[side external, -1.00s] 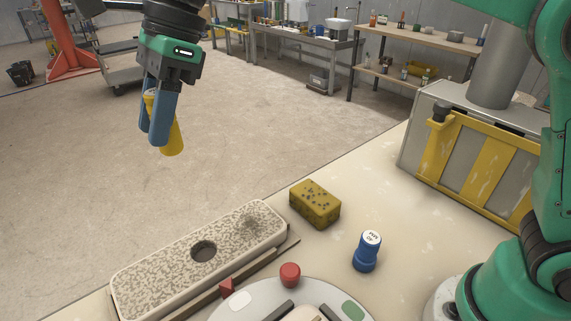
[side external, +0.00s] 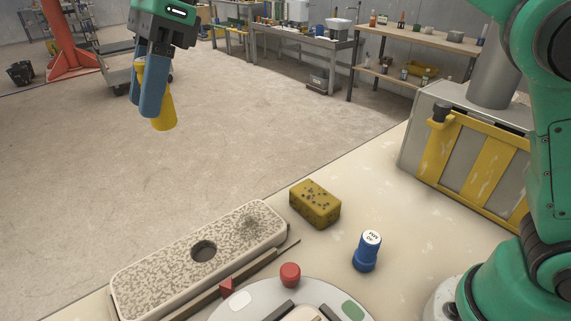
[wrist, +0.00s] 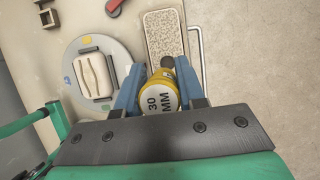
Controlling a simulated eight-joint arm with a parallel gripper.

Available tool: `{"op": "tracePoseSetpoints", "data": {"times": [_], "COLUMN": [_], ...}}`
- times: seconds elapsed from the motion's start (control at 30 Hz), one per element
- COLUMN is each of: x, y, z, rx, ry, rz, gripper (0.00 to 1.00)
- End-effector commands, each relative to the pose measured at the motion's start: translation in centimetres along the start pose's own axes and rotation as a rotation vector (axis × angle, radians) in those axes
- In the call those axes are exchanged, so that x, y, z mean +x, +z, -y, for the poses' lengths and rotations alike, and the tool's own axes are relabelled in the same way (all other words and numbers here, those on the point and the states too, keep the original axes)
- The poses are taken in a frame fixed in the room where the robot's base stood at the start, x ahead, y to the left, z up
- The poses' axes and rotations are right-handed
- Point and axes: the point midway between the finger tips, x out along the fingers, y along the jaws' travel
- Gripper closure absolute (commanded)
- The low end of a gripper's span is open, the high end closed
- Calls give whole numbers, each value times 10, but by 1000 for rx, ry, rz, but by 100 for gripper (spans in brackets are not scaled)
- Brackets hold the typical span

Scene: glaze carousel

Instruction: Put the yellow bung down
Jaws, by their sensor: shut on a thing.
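The yellow bung (side external: 163,110) is held between the two blue fingers of my gripper (side external: 152,88), high above the work in the side external view. Its narrower top shows at the left finger and its wider end hangs below the fingertips, a little tilted. In the wrist view the yellow bung (wrist: 160,92) shows a pale end face marked "30 MM" between the blue fingers. My gripper is shut on it. The speckled block (side external: 150,280) with one dark round hole (side external: 204,251) lies on the table below, well apart from the bung.
A blue bung (side external: 367,251) stands upright on the table beside a yellow-brown sponge (side external: 315,204). A grey round carousel (side external: 262,302) with a red knob (side external: 290,274) nearby is at the front. Bare table (side external: 440,235) lies right of the blue bung.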

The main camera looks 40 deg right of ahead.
Motion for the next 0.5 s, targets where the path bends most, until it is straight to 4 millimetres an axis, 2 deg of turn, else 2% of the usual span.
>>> {"op": "tracePoseSetpoints", "data": {"times": [0.17, 0.27, 0.37, 0.5], "x": [-2, -10, -24, -49], "y": [-6, -25, -64, -139], "z": [2, 7, 14, 10], "rx": [7, 30, 70, 150], "ry": [-3, -14, -31, -65], "rz": [-1, -4, -9, -16], "gripper": [100, 100, 100, 100]}}
